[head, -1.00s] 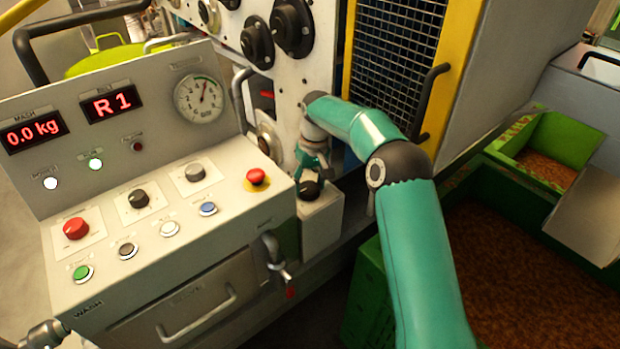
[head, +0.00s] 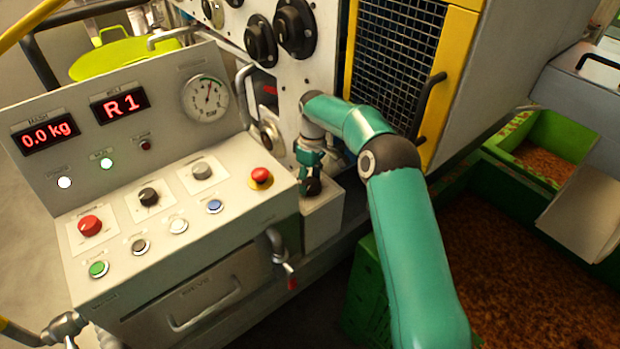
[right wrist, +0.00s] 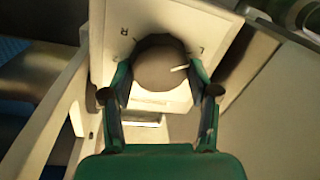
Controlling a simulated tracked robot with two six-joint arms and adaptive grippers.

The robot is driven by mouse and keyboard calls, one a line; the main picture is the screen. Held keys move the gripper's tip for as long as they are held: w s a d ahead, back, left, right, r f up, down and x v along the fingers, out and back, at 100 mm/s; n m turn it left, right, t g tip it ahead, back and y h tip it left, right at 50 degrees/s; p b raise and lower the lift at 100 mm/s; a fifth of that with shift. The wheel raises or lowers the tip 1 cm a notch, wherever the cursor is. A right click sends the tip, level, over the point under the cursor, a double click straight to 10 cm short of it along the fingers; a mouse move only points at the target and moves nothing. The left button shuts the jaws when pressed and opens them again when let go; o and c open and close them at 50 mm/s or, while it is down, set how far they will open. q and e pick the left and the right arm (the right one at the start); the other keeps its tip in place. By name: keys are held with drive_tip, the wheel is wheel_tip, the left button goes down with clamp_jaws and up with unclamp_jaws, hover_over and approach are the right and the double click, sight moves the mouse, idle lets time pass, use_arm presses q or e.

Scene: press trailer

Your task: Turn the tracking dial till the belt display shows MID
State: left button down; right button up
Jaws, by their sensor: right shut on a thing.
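The belt display (head: 122,105) on the grey control panel reads R 1 in red. The tracking dial is a dark round knob (right wrist: 160,63) with a white pointer line, on a pale box (head: 322,222) to the right of the panel. In the right wrist view, the letters R and L are by the knob, and the pointer line lies toward the L side. My right gripper (head: 311,186) is shut on the knob, one finger on each side. It also shows in the right wrist view (right wrist: 164,82). My left gripper is not in view.
The panel also carries a mash display (head: 46,134), a gauge (head: 206,99) and a red stop button (head: 261,176). A red-tipped valve handle (head: 284,262) juts out below. Green bins of brown mash (head: 372,300) stand at the right.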

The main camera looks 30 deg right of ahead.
sight(312, 179)
idle(0.3)
drive_tip(key=o, duration=1.2)
drive_tip(key=shift+r, duration=0.15)
drive_tip(key=r, duration=0.7)
drive_tip(key=d+r, duration=0.1)
drive_tip(key=r, duration=0.3)
drive_tip(key=shift+w+r, duration=0.25)
drive_tip(key=shift+w, duration=0.05)
